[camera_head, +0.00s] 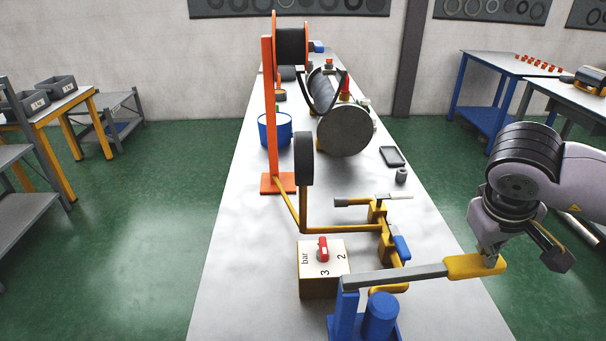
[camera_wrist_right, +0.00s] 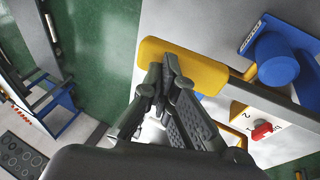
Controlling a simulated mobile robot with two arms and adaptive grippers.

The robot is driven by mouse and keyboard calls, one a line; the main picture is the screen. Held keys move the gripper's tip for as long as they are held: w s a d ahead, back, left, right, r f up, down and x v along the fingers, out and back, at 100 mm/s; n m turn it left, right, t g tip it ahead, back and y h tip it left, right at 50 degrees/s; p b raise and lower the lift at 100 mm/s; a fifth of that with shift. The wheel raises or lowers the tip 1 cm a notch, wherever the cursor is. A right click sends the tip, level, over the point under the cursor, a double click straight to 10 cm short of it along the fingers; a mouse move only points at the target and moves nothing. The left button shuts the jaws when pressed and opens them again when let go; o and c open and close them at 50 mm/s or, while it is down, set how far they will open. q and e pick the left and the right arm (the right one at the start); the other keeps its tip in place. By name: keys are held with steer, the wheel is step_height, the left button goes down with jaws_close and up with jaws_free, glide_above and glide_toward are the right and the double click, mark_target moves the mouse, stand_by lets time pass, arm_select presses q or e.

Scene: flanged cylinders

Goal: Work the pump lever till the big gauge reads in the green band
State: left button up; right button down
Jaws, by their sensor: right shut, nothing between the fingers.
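The pump lever is a grey bar (camera_head: 395,276) with a yellow handle (camera_head: 468,266), close to level, running right from the blue pump (camera_head: 380,316). My right gripper (camera_head: 490,257) is shut and empty, its fingertips at the handle's outer end. In the right wrist view the fingertips (camera_wrist_right: 166,76) overlap the yellow handle (camera_wrist_right: 195,70); I cannot tell whether they touch it. The big gauge (camera_head: 303,159) seems to be the dark disc on the yellow pipe, seen edge-on, so its needle and green band are hidden. My left gripper is not in view.
A yellow box with a red knob (camera_head: 323,248) marked "bar" stands left of the lever. Yellow valve blocks (camera_head: 378,212) are behind. An orange post (camera_head: 269,110) and a large grey flanged cylinder (camera_head: 345,131) stand farther back. The white table's (camera_head: 435,235) right side is mostly clear.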

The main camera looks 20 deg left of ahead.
mark_target(484, 269)
steer(key=x, duration=0.1)
steer(key=b+x, duration=0.1)
steer(key=shift+s+d+f+b, duration=0.2)
steer(key=shift+f+b, duration=0.1)
steer(key=shift+f, duration=0.15)
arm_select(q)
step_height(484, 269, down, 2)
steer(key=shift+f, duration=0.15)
arm_select(e)
step_height(484, 269, down, 2)
steer(key=shift+f+b, duration=0.2)
steer(key=shift+b, duration=0.85)
steer(key=shift+r+p, duration=0.5)
steer(key=shift+r, duration=0.05)
steer(key=r+p, duration=0.1)
steer(key=r, duration=0.1)
steer(key=a+r+p, duration=0.1)
steer(key=r+p, duration=0.1)
steer(key=r, duration=0.1)
steer(key=r+p, duration=0.1)
steer(key=r, duration=0.1)
steer(key=shift+s+a+r+p, duration=0.25)
steer(key=shift+s+a+p, duration=0.05)
steer(key=shift+a, duration=0.05)
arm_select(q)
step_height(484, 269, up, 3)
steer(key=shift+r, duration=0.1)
arm_select(e)
steer(key=shift+f, duration=0.1)
